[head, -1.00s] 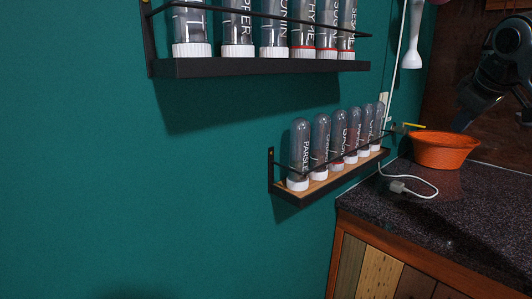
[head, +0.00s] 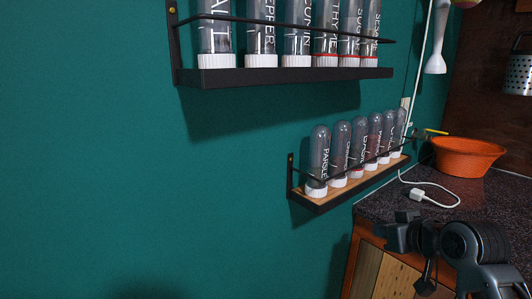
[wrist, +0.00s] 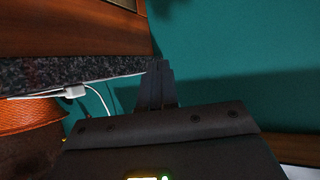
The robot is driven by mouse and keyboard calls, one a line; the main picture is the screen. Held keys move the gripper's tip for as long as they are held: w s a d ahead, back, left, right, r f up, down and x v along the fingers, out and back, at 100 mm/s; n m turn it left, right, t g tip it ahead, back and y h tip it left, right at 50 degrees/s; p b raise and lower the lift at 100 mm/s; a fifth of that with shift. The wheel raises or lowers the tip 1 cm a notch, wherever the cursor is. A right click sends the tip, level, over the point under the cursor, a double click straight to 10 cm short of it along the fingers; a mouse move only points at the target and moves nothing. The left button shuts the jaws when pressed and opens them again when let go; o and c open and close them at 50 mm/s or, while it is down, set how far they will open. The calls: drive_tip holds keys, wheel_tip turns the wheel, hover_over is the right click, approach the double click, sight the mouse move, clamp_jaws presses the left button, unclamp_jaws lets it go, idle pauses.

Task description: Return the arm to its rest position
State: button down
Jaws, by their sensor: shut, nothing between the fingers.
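My arm shows at the lower right of the head view, with its dark links in front of the cabinet. My gripper (head: 398,232) points left, before the counter's front edge and near the teal wall. In the wrist view the two black fingers (wrist: 157,84) are together with nothing between them. The fingertips stand against a background of teal wall and counter edge. No object is in my grip.
The speckled counter (head: 381,207) holds an orange bowl (head: 468,157) and a white cable with a plug (head: 417,195). Two wall racks hold labelled spice tubes: a lower rack (head: 318,203) and an upper rack (head: 290,75). The wall at left is clear.

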drive_tip(key=s+a+f+m+t, duration=0.1)
drive_tip(key=s+a+f, duration=0.25)
drive_tip(key=s, duration=0.45)
drive_tip(key=s+a+f+m+h+p, duration=0.15)
drive_tip(key=s+f, duration=0.25)
drive_tip(key=s, duration=0.5)
drive_tip(key=s+a+f+m+t, duration=0.15)
drive_tip(key=s+a+f, duration=0.25)
drive_tip(key=s, duration=0.4)
drive_tip(key=s+d+r, duration=0.1)
drive_tip(key=s+r, duration=0.2)
drive_tip(key=s, duration=0.6)
drive_tip(key=s+d+r+n, duration=0.1)
drive_tip(key=s+d+r, duration=0.1)
drive_tip(key=s, duration=0.7)
drive_tip(key=s+d+r, duration=0.1)
drive_tip(key=s+r, duration=0.3)
drive_tip(key=s, duration=0.4)
drive_tip(key=shift+s+d+r+n+t+h+p, duration=0.15)
drive_tip(key=shift+s+r+n+t+h+p, duration=0.2)
drive_tip(key=shift+s+r+h, duration=0.1)
